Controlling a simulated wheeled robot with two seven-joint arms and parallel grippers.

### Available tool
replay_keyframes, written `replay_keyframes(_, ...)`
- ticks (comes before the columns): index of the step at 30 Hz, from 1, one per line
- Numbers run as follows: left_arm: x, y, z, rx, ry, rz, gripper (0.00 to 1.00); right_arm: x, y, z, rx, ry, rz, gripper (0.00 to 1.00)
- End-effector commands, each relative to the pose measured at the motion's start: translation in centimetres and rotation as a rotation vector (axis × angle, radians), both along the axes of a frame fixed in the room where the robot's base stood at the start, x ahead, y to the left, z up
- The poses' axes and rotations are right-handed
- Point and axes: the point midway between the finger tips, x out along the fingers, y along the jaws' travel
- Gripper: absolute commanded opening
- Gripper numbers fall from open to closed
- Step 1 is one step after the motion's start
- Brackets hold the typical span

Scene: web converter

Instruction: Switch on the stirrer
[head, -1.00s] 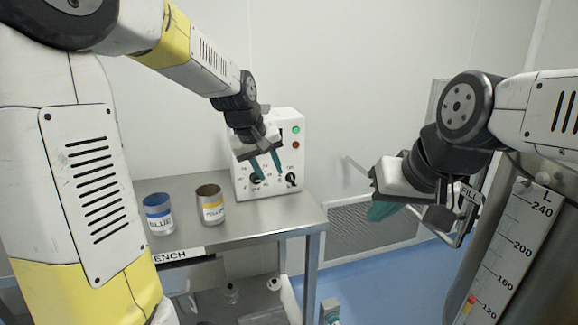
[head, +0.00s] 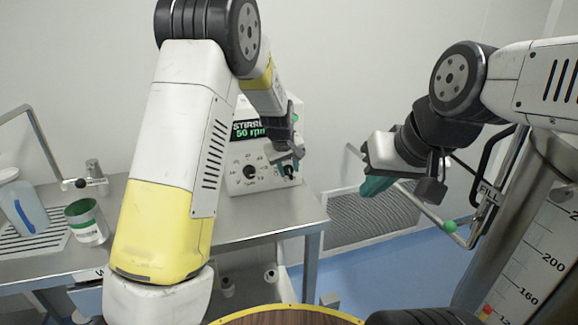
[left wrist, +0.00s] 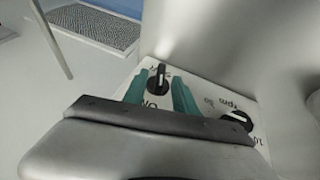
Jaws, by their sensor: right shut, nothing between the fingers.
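The stirrer control box (head: 238,184) is a white box on the steel bench, with a display reading "50 rpm". Its right-hand knob (head: 290,171) is black; in the left wrist view this switch knob (left wrist: 158,82) has an "ON" label beside it. My left gripper (head: 288,163) is at this knob. In the left wrist view its teal fingers (left wrist: 160,92) are open, one on each side of the knob. I cannot tell whether they touch it. A dial knob (head: 250,172) with numbers sits to the left. My right gripper (head: 377,186) is shut and empty, away from the box.
A tank with a scale (head: 545,262) stands at the right. A round brown top with a yellow rim (head: 290,309) is at the bottom. My left arm hides part of the bench.

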Motion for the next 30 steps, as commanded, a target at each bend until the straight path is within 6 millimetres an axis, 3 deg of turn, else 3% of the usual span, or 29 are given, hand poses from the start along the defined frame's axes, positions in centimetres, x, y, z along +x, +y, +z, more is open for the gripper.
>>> replay_keyframes(11, 0.35, -0.09, -0.7, -0.001, 0.0, 0.001, 0.34, 0.0, 0.0, 0.0, 0.0, 0.0, 0.0, 0.0)
replay_keyframes(16, 0.34, -0.09, -0.69, -0.001, 0.0, 0.0, 0.0, 0.0, 0.0, 0.0, 0.0, 0.0, 0.0, 0.0)
replay_keyframes(23, 0.33, -0.15, -0.69, 0.003, 0.001, -0.001, 0.0, 0.0, 0.0, 0.0, 0.0, 0.0, 0.0, 0.0)
replay_keyframes(30, 0.42, -0.64, -0.68, 0.117, 0.036, -0.008, 0.0, 0.0, 0.0, 0.0, 0.0, 0.0, 0.0, 0.0)
